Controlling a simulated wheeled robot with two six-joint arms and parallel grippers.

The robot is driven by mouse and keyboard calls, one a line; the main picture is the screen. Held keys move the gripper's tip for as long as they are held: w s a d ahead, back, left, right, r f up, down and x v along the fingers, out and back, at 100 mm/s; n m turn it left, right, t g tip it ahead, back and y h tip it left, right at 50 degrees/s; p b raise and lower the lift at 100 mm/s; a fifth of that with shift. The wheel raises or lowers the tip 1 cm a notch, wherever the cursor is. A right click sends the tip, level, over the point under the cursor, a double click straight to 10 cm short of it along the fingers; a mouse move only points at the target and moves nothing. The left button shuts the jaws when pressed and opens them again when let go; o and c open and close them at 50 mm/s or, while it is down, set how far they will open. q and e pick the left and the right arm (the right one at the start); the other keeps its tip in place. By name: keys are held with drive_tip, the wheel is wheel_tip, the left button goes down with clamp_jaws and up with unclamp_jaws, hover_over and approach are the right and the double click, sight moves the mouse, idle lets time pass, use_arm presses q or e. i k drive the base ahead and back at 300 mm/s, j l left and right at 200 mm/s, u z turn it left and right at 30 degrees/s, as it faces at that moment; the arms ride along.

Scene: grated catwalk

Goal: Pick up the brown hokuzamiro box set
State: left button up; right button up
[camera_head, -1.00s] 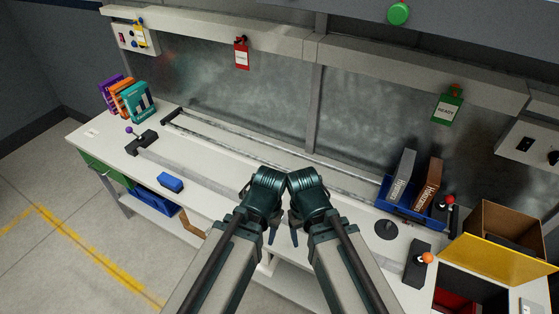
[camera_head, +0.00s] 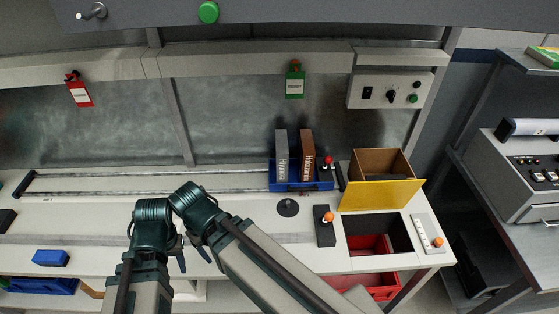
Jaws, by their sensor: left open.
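The brown hokuzamiro box set (camera_head: 306,154) stands upright in a blue bin (camera_head: 299,187) at the back of the bench, right of centre. A grey box (camera_head: 281,155) stands beside it on its left. The bin's front wall hides their lower ends. My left gripper (camera_head: 181,256) is open and empty, pointing down over the bench's front part, well left of and nearer than the box. My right gripper (camera_head: 204,252) is close beside it, also apart from the box; its jaws are too small and hidden to judge.
Right of the bin are a red-knobbed lever (camera_head: 328,164), an orange-knobbed lever (camera_head: 326,231) and an open carton with a yellow front (camera_head: 381,194). A black disc (camera_head: 288,208) lies before the bin. A blue block (camera_head: 51,257) lies left. The bench between is mostly clear.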

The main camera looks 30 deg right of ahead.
sight(306, 157)
drive_tip(key=k+l+z, duration=0.15)
drive_tip(key=l+z, duration=0.25)
drive_tip(key=l, duration=0.6)
drive_tip(key=l+z, duration=0.4)
drive_tip(key=l, duration=0.6)
